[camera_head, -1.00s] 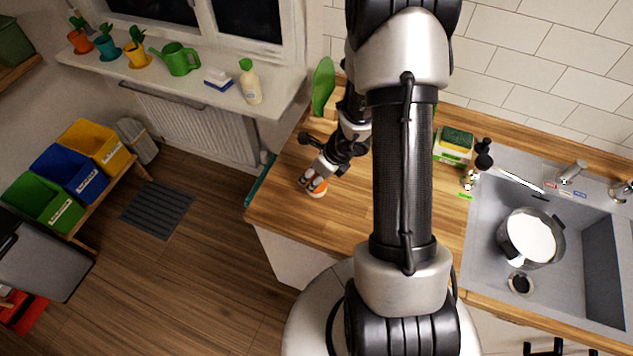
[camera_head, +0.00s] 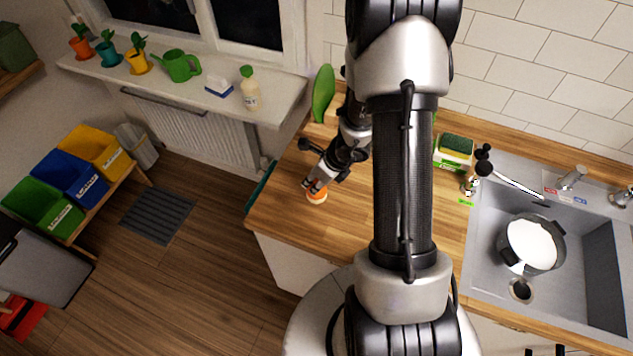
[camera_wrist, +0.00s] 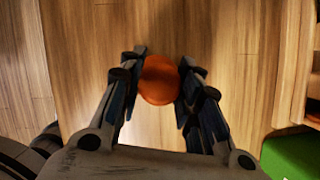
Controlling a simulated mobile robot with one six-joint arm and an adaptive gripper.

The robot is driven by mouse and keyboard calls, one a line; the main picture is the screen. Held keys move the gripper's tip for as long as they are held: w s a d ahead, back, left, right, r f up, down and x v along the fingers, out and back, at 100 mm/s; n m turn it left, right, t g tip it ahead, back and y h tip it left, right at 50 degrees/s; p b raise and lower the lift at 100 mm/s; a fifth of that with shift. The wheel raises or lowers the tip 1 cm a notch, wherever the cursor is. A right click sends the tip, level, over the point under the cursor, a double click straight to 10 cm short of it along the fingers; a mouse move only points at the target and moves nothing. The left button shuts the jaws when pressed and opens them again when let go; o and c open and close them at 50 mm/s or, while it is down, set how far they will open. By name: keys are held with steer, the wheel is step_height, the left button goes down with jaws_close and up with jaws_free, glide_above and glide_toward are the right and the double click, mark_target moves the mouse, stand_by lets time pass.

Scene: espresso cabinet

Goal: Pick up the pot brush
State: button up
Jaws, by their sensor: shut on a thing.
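The pot brush, as I take it, shows in the head view as a small orange piece (camera_head: 317,197) with a pale lower edge, near the left front edge of the wooden worktop. In the wrist view it is a round orange knob (camera_wrist: 158,80) seen from above. My gripper (camera_head: 313,188) points down at it. In the wrist view its two dark fingers (camera_wrist: 160,76) press on the knob's left and right sides, so it is shut on the brush. The bristles are hidden beneath. I cannot tell whether the brush touches the worktop.
A green board (camera_head: 323,93) leans at the back of the worktop (camera_head: 285,222). A sponge in a holder (camera_head: 455,148) stands near the sink (camera_head: 482,275), which holds a pot (camera_head: 532,246). The worktop's left edge is close to my gripper. My arm hides part of the counter.

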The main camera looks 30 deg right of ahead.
step_height(320, 180, up, 20)
steer(key=p, duration=1.2)
steer(key=shift+f, duration=0.1)
